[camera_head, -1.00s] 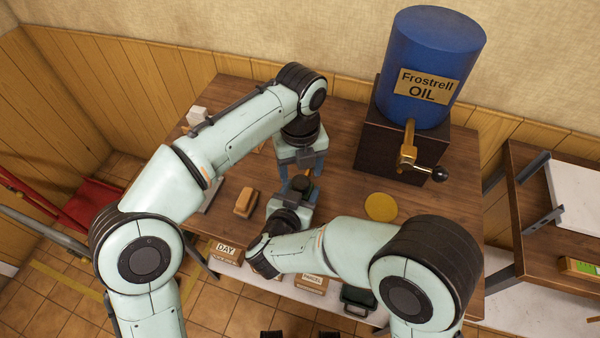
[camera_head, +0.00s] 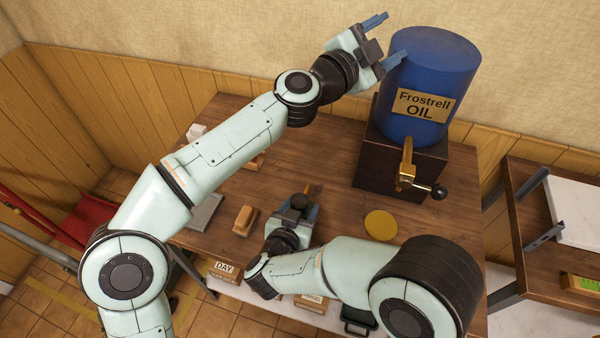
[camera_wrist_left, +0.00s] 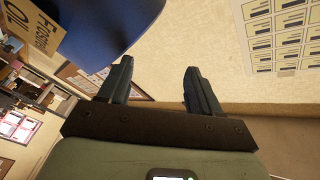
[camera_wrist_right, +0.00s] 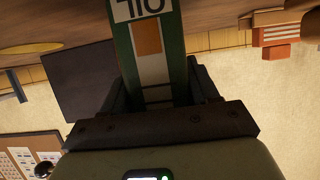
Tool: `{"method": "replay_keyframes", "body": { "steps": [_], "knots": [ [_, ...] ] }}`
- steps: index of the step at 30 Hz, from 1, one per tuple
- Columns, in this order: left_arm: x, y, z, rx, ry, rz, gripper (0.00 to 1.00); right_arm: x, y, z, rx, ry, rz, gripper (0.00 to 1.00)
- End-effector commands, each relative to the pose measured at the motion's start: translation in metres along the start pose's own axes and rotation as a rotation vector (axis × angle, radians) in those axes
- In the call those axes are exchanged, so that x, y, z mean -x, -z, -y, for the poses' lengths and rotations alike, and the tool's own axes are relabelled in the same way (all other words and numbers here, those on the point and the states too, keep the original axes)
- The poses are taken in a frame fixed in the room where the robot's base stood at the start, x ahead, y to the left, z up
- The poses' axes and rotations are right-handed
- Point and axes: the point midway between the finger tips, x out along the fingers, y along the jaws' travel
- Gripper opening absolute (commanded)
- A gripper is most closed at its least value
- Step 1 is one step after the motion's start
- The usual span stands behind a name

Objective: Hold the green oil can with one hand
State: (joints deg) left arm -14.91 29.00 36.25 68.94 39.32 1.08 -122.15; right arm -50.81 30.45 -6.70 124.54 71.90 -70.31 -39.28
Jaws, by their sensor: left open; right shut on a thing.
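The green oil can (camera_wrist_right: 172,42) fills the gap between the fingers of my right gripper in the right wrist view. Its white label with black letters and an orange patch face the camera. My right gripper (camera_head: 297,208) is shut on the can, over the front middle of the wooden table. In the head view the can is mostly hidden by the gripper. My left gripper (camera_head: 388,40) is open and empty, raised high beside the upper left of the blue oil drum. Its spread fingers also show in the left wrist view (camera_wrist_left: 158,72).
The blue drum (camera_head: 432,75) stands on a dark box with a brass tap (camera_head: 407,172) at the back of the table. A yellow disc (camera_head: 380,225) lies to the right of my right gripper. A brown block (camera_head: 245,220) lies to its left.

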Motion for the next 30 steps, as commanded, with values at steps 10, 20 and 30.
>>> {"method": "replay_keyframes", "body": {
  "steps": [10,20,30],
  "knots": [
    [0.040,-0.110,0.054,0.643,0.447,0.492,0.64,0.000,0.001,0.000,-0.001,0.001,-0.002,0.00],
    [0.129,-0.176,-0.050,1.122,0.435,1.233,0.64,0.000,0.001,0.000,-0.001,0.000,-0.002,0.00],
    [0.204,-0.142,-0.128,1.256,0.147,1.767,0.64,0.000,0.001,0.000,-0.001,0.000,-0.002,0.00]
  ]
}}
